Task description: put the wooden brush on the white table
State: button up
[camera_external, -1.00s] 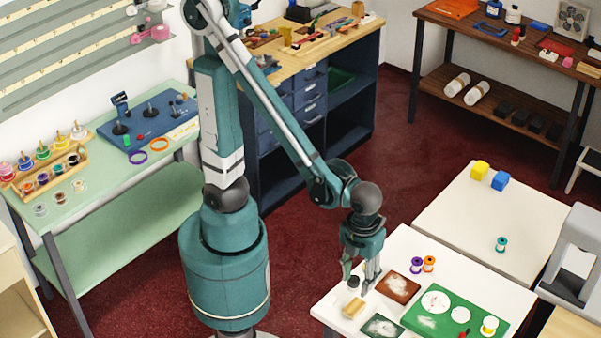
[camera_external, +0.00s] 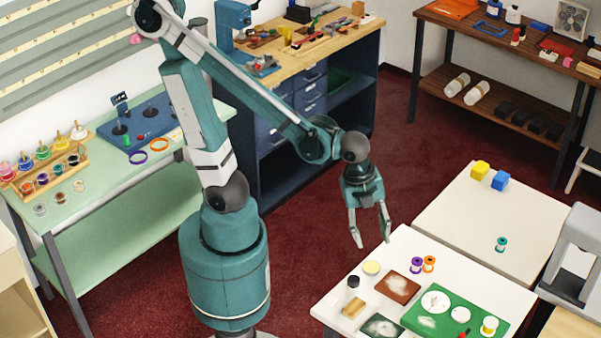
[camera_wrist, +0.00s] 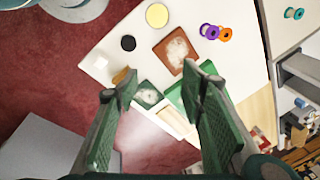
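A small tan block that looks like the wooden brush (camera_external: 353,306) lies on the front white table (camera_external: 326,308), near its left corner. In the wrist view, the brush (camera_wrist: 124,76) shows as a brown piece beside the left finger, partly covered by it. My gripper (camera_external: 373,240) is open and empty, in the air above the table's back left edge and apart from the brush. In the wrist view, the fingers of my gripper (camera_wrist: 160,85) are wide apart with nothing between them.
Near the brush stand a black-capped jar (camera_external: 353,283), a pale yellow disc (camera_external: 371,268), a brown tray (camera_external: 398,287) and a dark green mat (camera_external: 382,327). A green board (camera_external: 425,322) and purple (camera_external: 416,265) and orange (camera_external: 429,264) spools are farther right. Another white table (camera_external: 480,225) has free room.

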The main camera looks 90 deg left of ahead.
jog(key=a+r+n+t, duration=0.2)
jog(key=a+r+n, duration=0.2)
jog(key=a+n, duration=0.4)
jog(key=a+r+n+t+y, duration=0.1)
jog(key=a+r+n+t, duration=0.1)
jog(key=a+r+n, duration=0.3)
jog(key=a+n, duration=0.3)
jog(key=a, duration=0.2)
jog(key=shift+s+n+t, duration=0.2)
jog(key=shift+n+t, duration=0.2)
